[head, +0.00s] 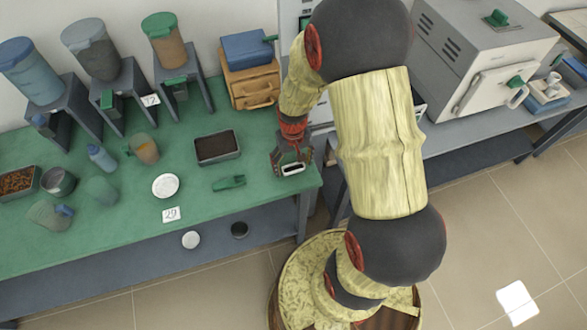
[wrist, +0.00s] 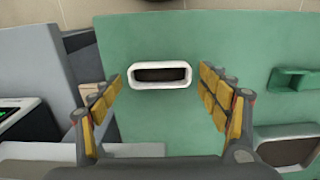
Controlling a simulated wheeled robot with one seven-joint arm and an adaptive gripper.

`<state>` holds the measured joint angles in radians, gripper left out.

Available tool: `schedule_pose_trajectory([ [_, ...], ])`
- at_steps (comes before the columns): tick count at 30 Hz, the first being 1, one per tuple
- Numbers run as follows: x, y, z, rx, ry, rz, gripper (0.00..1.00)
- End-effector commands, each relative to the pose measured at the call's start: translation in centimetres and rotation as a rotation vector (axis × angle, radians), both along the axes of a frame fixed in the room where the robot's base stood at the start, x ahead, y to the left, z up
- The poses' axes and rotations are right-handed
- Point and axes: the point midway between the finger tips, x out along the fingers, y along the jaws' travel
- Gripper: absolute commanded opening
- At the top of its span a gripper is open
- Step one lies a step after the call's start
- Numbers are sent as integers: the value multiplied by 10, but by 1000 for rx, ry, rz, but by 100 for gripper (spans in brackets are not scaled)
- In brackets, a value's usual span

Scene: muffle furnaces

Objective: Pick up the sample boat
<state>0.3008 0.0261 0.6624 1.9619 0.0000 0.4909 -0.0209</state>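The sample boat (wrist: 160,86) is a small white oblong dish with rounded ends and a dark filling. It lies on the green table top, near the table's right end in the head view (head: 292,169). My gripper (wrist: 160,93) is open above it, with yellow-padded fingers on either side of the boat in the wrist view. Gaps show between the boat and both fingers, the left one narrower. In the head view my gripper (head: 291,160) is right at the boat and partly hides it.
A dark-filled tray (head: 217,159) and a green scoop (head: 229,183) lie left of the boat. A white dish (head: 166,186), a jug (head: 143,149) and a bottle (head: 101,157) stand farther left. Wooden drawers (head: 253,86) stand behind. A grey furnace (head: 485,65) stands on the right bench.

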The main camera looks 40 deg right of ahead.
Motion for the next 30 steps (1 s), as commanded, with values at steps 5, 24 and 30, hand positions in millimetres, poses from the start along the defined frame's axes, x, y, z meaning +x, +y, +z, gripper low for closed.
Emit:
schedule_pose_trajectory([
  [5, 0, 0, 0, 0, 0, 0, 64],
  [24, 0, 0, 0, 0, 0, 0, 40],
  [30, 0, 0, 11, 0, -1, 0, 40],
])
